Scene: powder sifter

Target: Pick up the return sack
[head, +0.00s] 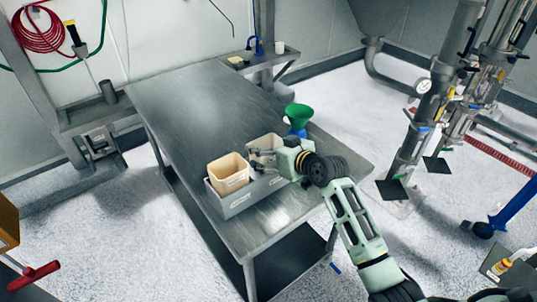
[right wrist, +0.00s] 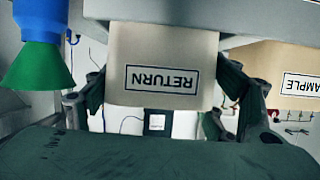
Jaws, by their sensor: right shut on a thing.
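The return sack (right wrist: 163,45) is pale beige with a black-framed RETURN label, upside down in the right wrist view. In the head view the return sack (head: 264,142) stands in the far right part of a grey tray (head: 236,206) on the steel table. My right gripper (head: 262,158) reaches in from the right and is shut on the sack; in the right wrist view its fingers (right wrist: 167,88) lie on either side of it. The sack's base is hidden by the tray and gripper. My left gripper is out of view.
A tan sack marked SAMPLE (right wrist: 290,72) sits beside it in the tray, also in the head view (head: 228,172). A green funnel (head: 299,114) on a blue base stands close behind my right gripper. The table's far left (head: 185,95) is clear.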

